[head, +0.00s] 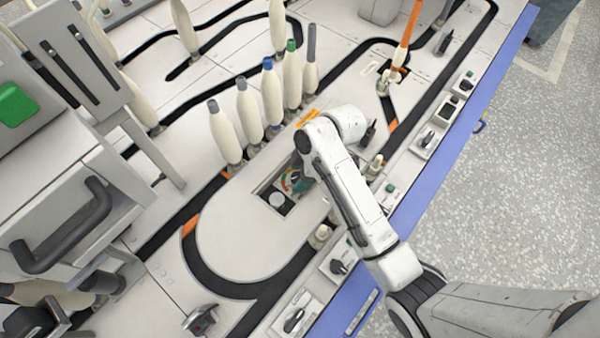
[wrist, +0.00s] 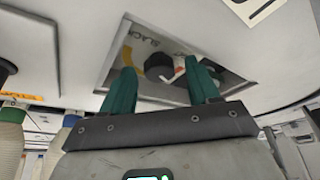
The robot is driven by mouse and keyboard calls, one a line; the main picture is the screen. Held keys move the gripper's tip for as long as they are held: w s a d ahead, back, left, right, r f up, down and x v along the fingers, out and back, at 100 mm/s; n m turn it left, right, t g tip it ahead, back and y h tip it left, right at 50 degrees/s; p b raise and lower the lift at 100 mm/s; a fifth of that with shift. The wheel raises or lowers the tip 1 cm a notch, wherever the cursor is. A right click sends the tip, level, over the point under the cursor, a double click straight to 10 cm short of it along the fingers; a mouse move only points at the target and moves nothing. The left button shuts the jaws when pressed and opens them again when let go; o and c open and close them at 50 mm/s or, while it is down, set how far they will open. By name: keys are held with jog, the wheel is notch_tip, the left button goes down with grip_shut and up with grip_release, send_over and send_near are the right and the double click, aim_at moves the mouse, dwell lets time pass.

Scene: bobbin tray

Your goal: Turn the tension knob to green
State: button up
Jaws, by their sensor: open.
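The tension knob (wrist: 159,66) is a dark round knob in the wrist view. It sits in a recessed panel (wrist: 128,62) with a yellow arc and lettering that seems to read "SLACK". In the head view, the recess (head: 265,190) in the white rounded plate shows part of a coloured dial (head: 291,181). My arm hides the knob there.
Several bobbins (head: 247,110) with coloured tips stand in a row behind the recess. Switch boxes (head: 340,262) line the table's blue front edge (head: 408,215). A grey machine with a black handle (head: 70,235) stands at left. The rounded plate (head: 230,235) is clear.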

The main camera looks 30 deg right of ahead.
jog(key=shift+c, duration=0.3)
jog(key=c, duration=1)
jog(key=shift+o, duration=0.2)
jog(key=shift+s+r+m+p, duration=0.1)
jog(key=shift+r+m+p, duration=0.15)
jog(key=shift+p, duration=0.4)
jog(key=shift+r+m+p, duration=0.1)
jog(key=shift+m+p, duration=0.35)
jog(key=shift+p, duration=0.55)
jog(key=m+t+p, duration=0.1)
jog(key=m+p, duration=0.1)
jog(key=p, duration=0.2)
jog(key=shift+s+a+h, duration=0.1)
jog(key=shift+h, duration=0.3)
jog(key=m+h+p, duration=0.1)
jog(key=m+p, duration=0.2)
jog(key=shift+a+t+p, duration=0.1)
jog(key=shift+t+p, duration=0.2)
jog(key=shift+t, duration=0.1)
jog(key=shift+f+m+h+p, duration=0.25)
jog(key=shift+m+h+p, duration=0.15)
jog(key=shift+m+p, duration=0.65)
jog(key=shift+m, duration=0.35)
